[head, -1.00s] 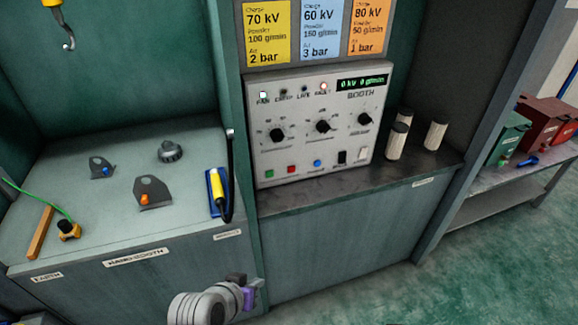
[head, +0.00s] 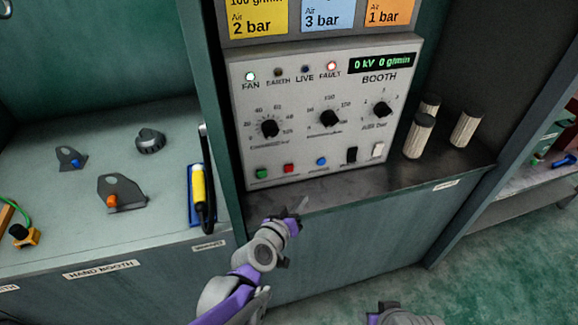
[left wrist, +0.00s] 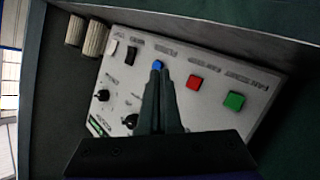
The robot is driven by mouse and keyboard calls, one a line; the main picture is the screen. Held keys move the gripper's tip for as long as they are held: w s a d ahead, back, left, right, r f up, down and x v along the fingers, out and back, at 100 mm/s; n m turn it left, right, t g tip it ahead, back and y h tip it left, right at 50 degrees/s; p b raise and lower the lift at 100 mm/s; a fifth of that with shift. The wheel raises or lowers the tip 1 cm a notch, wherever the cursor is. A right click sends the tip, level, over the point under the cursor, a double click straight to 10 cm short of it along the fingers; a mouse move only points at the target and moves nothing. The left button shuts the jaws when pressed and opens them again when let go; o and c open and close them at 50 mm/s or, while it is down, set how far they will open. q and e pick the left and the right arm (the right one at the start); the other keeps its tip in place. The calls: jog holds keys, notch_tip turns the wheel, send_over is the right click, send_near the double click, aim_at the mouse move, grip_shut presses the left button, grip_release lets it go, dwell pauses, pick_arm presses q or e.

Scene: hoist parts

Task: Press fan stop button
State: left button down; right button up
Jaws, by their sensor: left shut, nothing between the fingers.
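The booth control panel (head: 300,140) stands upright on a shelf. Its lower row has a green button (head: 262,173), a red button (head: 289,168) and a blue button (head: 321,161); their labels are too small to read. The FAN lamp (head: 250,76) is lit white. My left gripper (head: 303,203) is shut and empty, in front of and below the buttons, apart from the panel in the head view. In the left wrist view its closed fingers (left wrist: 160,75) overlap the blue button's lower edge, with the red button (left wrist: 194,83) and green button (left wrist: 234,101) to their right.
Black knobs (head: 330,118) and two rocker switches (head: 351,155) are on the same panel. The FAULT lamp (head: 331,66) glows red. Pale cylinders (head: 419,135) stand right of the panel. A yellow-handled tool (head: 199,187) is at the left bench's edge.

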pick_arm(q)
jog(key=shift+s, duration=0.2)
jog(key=p, duration=0.1)
send_near(294, 169)
jog(key=shift+s+d+x, duration=0.1)
jog(key=shift+d+x, duration=0.05)
jog(key=shift+x, duration=0.75)
jog(key=shift+s+d+x, duration=0.1)
jog(key=shift+d+x, duration=0.1)
jog(key=shift+x, duration=0.65)
jog(key=shift+s+d+x, duration=0.1)
jog(key=shift+d+x, duration=0.05)
jog(key=shift+x, duration=0.75)
jog(key=shift+f, duration=0.2)
jog(key=shift+w, duration=0.1)
jog(key=shift+w+a, duration=0.15)
jog(key=shift+w, duration=0.15)
jog(key=shift+w+a, duration=0.15)
jog(key=shift+w, duration=0.25)
jog(key=shift+s, duration=0.2)
dwell(0.4)
jog(key=shift+s+d, duration=0.3)
jog(key=shift+s, duration=0.35)
